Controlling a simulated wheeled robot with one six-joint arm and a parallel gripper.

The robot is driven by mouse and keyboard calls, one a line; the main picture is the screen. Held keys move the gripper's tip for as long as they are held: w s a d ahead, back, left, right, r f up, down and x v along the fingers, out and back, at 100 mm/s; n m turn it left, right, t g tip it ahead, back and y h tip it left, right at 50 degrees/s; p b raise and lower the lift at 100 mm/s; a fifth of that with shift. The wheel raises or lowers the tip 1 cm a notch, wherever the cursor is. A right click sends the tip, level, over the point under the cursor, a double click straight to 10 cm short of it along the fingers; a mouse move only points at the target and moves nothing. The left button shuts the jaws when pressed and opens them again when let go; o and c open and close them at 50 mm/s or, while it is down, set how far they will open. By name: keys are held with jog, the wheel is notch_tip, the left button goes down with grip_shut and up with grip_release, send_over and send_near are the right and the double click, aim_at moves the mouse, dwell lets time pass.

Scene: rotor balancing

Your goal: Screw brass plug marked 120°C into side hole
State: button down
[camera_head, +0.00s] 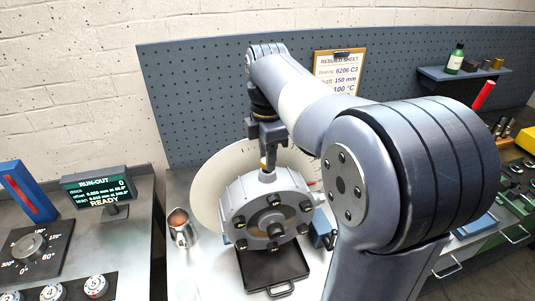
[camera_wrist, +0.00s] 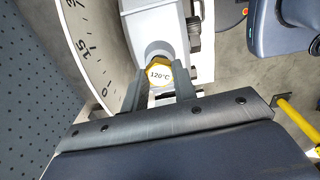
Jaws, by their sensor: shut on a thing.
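The brass plug (camera_wrist: 159,75) has a yellow hex head marked "120°C" and shows between my gripper's fingers in the wrist view. My gripper (camera_wrist: 160,88) is shut on the plug. In the head view, my gripper (camera_head: 267,158) points down at the top of the round grey housing (camera_head: 240,204), and a bit of the yellow plug (camera_head: 264,162) shows below the fingers. In the wrist view the plug lies over a round boss on the housing (camera_wrist: 152,22). The side hole itself is hidden by the plug, so I cannot tell how deep it sits.
A large pale dial disc (camera_head: 208,184) stands behind the housing. A metal cup (camera_head: 181,228) is to its left, and a black tray (camera_head: 262,268) lies in front. A run-out display (camera_head: 97,187) reads READY. A rebuild sheet (camera_head: 338,75) hangs on the pegboard.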

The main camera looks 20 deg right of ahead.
jog(key=n, duration=0.9)
jog(key=shift+n, duration=0.4)
jog(key=n, duration=0.5)
jog(key=shift+f, duration=0.5)
dwell(1.0)
